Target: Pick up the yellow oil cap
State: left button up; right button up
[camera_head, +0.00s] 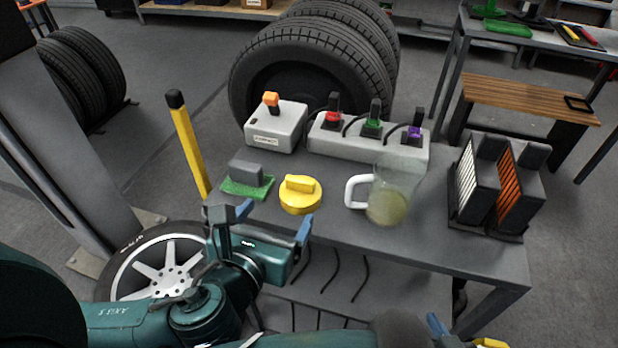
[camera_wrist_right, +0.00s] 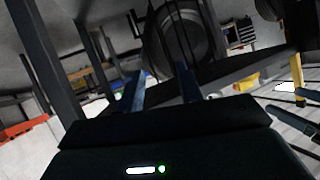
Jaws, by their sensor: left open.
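The yellow oil cap (camera_head: 300,195) lies on the grey table near its front edge, with its raised grip bar upward. My left gripper (camera_head: 274,222) is open and empty, in front of the table edge, just short of the cap and to its lower left. Its fingers are apart and do not touch the cap. My right gripper (camera_wrist_right: 160,84) shows two blue fingers apart with nothing between them in the right wrist view. I cannot make out the cap for certain in that view.
A grey block on a green pad (camera_head: 246,180) sits left of the cap; a glass jug (camera_head: 392,190) stands right. Behind are a box with an orange-topped switch (camera_head: 275,127) and a connector strip (camera_head: 368,138). A yellow post (camera_head: 188,145) rises left; a black rack (camera_head: 498,187) stands right.

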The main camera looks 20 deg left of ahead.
aim_at(299, 187)
pick_arm(q)
jog(key=b+x, duration=0.5)
jog(key=x, duration=0.1)
jog(key=shift+w+f+b, duration=0.15)
jog(key=shift+b, duration=0.15)
jog(key=b+x, duration=0.1)
jog(key=x, duration=0.4)
jog(key=shift+w+d+f, duration=0.15)
jog(key=shift+w+f, duration=0.15)
jog(key=shift+w, duration=0.25)
pick_arm(e)
jog(key=shift+s+d+r+t, duration=0.15)
jog(key=shift+s+d+t, duration=0.35)
jog(key=shift+d+t, duration=0.1)
jog(key=shift+s+d+r+t, duration=0.15)
jog(key=shift+s+d+t, duration=0.35)
jog(key=shift+d+t, duration=0.1)
pick_arm(q)
jog(key=shift+s+f, duration=0.1)
jog(key=shift+f, duration=0.05)
jog(key=c, duration=1.2)
